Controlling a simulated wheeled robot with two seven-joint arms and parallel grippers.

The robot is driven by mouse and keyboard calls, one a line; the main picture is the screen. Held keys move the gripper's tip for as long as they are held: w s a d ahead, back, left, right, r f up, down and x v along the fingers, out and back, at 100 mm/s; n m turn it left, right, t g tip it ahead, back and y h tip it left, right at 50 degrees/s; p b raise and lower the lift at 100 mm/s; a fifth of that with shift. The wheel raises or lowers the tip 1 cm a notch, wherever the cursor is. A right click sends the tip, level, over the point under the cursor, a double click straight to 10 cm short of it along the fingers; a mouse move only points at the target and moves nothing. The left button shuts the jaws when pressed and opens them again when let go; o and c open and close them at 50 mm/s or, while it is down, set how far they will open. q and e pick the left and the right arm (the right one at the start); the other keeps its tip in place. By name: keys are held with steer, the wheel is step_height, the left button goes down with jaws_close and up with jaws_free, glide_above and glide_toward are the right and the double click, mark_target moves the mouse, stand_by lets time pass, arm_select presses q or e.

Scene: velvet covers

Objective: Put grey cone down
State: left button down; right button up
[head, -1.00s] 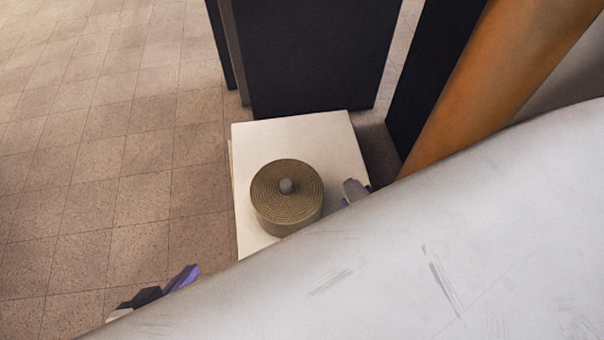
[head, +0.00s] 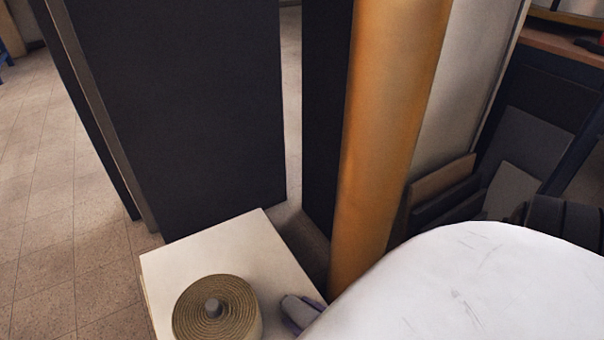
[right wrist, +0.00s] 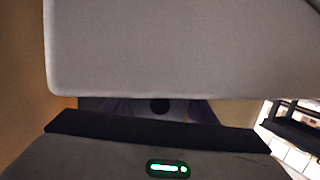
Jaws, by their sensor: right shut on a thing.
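My right gripper (head: 296,318) shows only in part at the bottom of the head view, with purple on its fingers. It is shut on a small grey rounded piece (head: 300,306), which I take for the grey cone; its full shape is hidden. The held piece is over or beside the right edge of a pale square top (head: 215,240), right of a coiled tan roll; whether it touches the top I cannot tell. In the right wrist view a large grey surface (right wrist: 180,50) fills the upper part; I cannot tell what it is. My left gripper is out of view.
The tan roll (head: 232,298) with a grey knob stands on the pale top. A dark panel (head: 170,110) and an orange column (head: 390,130) rise behind it. Flat boards (head: 440,190) lean at the right. Tiled floor (head: 40,210) is open at the left.

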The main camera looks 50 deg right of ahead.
steer(key=o, duration=1.1)
steer(key=shift+r, duration=0.15)
